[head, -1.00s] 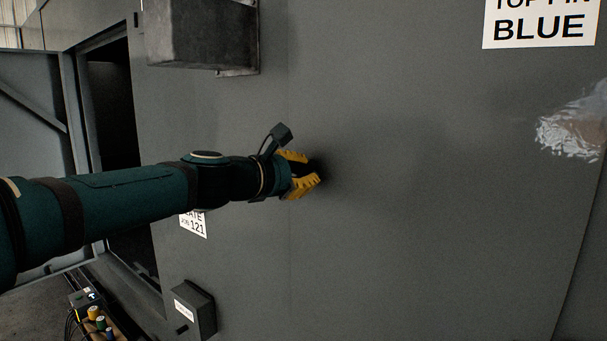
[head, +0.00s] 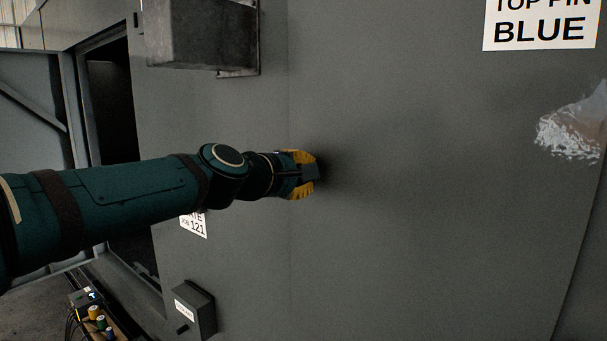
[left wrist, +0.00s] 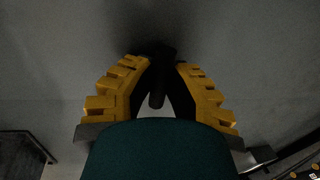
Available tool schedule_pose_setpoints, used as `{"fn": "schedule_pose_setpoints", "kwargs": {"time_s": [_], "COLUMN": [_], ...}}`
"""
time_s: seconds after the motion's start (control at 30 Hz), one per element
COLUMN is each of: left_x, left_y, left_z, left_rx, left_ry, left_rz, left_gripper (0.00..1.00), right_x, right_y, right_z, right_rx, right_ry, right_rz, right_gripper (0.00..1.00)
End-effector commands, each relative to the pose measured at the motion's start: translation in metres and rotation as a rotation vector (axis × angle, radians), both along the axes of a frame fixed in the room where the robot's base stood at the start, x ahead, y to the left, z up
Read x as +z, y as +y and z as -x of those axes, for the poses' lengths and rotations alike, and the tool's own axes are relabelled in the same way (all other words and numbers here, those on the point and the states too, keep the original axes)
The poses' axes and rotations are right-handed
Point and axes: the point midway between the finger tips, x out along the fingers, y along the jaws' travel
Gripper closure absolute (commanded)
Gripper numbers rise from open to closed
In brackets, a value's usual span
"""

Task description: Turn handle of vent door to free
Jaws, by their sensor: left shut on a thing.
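The handle (left wrist: 157,95) is a dark bar in the left wrist view, standing between the yellow fingers against the grey panel. My left gripper (left wrist: 162,72) is shut on it. In the head view my left gripper (head: 308,174) is at the grey panel (head: 420,230), and its fingers and wrist hide the handle there. I cannot tell from the head view how far the handle is turned. My right gripper is not in view.
A grey box (head: 200,35) juts out above my left arm. A small dark box (head: 195,308) is mounted below it. A doorway (head: 112,110) is open at left. A "TOP PIN BLUE" sign (head: 540,28) and a shiny clear patch (head: 570,130) are at right.

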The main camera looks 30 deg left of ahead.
Motion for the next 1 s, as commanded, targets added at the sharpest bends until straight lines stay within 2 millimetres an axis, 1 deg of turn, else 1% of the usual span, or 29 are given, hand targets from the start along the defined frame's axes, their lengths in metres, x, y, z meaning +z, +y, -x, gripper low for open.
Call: {"fn": "schedule_pose_setpoints", "kwargs": {"time_s": [0.03,0.3,0.67,0.7,0.77,0.8,1.0], "left_x": [0.0045,0.0049,0.0054,0.0054,0.0049,0.0044,0.0024], "left_y": [0.0014,0.0014,0.0014,0.0014,0.0012,0.001,0.0005], "left_z": [0.0006,0.0006,0.0006,0.0007,0.0006,0.0006,0.0003], "left_rx": [0.005,0.006,0.005,0.006,0.005,0.004,0.002], "left_ry": [-0.01,-0.015,-0.016,-0.016,-0.015,-0.014,-0.01], "left_rz": [-0.016,-0.06,-0.063,-0.063,-0.063,-0.062,-0.061], "left_gripper": [1.0,1.0,1.0,0.78,0.57,0.52,0.52], "right_x": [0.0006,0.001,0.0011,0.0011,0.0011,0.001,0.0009], "right_y": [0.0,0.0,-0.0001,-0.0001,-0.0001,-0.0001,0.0], "right_z": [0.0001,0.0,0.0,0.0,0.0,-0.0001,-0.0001], "right_rx": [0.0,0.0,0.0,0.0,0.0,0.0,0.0], "right_ry": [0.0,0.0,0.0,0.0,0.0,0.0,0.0], "right_rz": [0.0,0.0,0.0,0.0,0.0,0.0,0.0], "right_gripper": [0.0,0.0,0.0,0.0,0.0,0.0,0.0]}}
